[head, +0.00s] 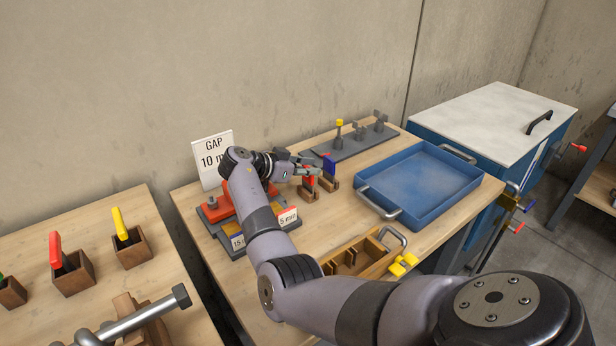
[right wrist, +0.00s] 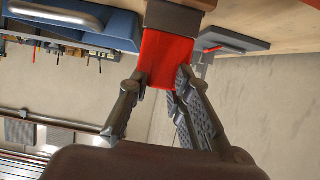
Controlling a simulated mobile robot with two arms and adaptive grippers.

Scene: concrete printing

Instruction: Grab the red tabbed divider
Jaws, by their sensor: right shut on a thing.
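The red tabbed divider (head: 308,180) stands in a small wooden holder on the middle table, beside a blue-tabbed one (head: 329,164). My right gripper (head: 304,168) is shut on it, reaching it from above and behind. In the right wrist view the red tab (right wrist: 166,58) sits between the two fingers of my right gripper (right wrist: 163,80); its other end meets a dark brown block (right wrist: 176,20). The lower part of the divider is hidden in the holder. My left gripper is not in view.
A blue tray (head: 425,180) with metal handles stands to the right. A grey base (head: 352,146) with several fixtures is behind. A wooden caddy (head: 352,262) is in front, a "GAP" sign (head: 212,150) to the left. More wooden blocks with coloured tabs (head: 130,250) stand on the left table.

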